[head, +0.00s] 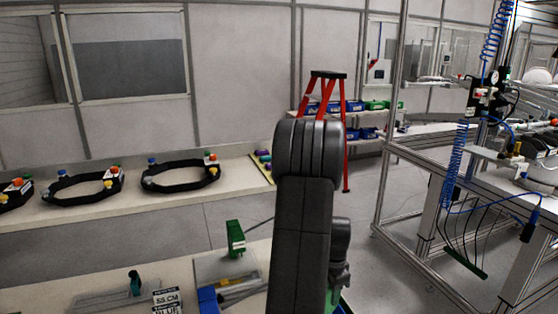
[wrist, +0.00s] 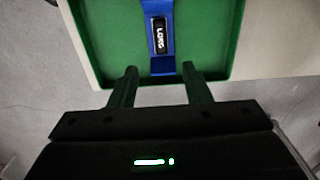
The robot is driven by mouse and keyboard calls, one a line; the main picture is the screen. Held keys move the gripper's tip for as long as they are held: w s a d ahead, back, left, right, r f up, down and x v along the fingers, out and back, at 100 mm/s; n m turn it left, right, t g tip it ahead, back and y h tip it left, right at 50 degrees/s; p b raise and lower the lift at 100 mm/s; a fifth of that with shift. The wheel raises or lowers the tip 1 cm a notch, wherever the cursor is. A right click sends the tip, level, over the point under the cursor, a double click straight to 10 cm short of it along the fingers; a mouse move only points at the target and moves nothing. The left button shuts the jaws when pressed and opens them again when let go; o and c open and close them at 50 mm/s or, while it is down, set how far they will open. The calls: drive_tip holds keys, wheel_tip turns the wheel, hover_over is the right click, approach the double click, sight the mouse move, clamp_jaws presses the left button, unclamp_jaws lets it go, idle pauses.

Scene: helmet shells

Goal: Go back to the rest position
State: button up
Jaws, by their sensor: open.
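My gripper (wrist: 158,72) shows in the wrist view with its two dark green fingers spread apart. It is open and nothing is between the fingers. Beyond the fingertips is a green tray (wrist: 207,45) with a blue holder (wrist: 163,66) in it, and a small black piece marked with white letters (wrist: 160,36) sits in the holder. In the head view my dark arm rises in the middle of the picture and hides part of the near table. The gripper's fingers cannot be made out there.
A near table (head: 100,277) holds a green block (head: 235,239) and a label card (head: 167,300). Black rings (head: 180,187) with coloured knobs lie on the back bench (head: 130,199). A red ladder (head: 346,150) stands behind my arm. An aluminium frame workstation (head: 398,150) is at right. Grey floor lies between.

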wheel_tip(320, 180, up, 4)
drive_tip(key=shift+f+p, duration=0.15)
drive_tip(key=shift+p, duration=1.05)
drive_tip(key=shift+a, duration=0.1)
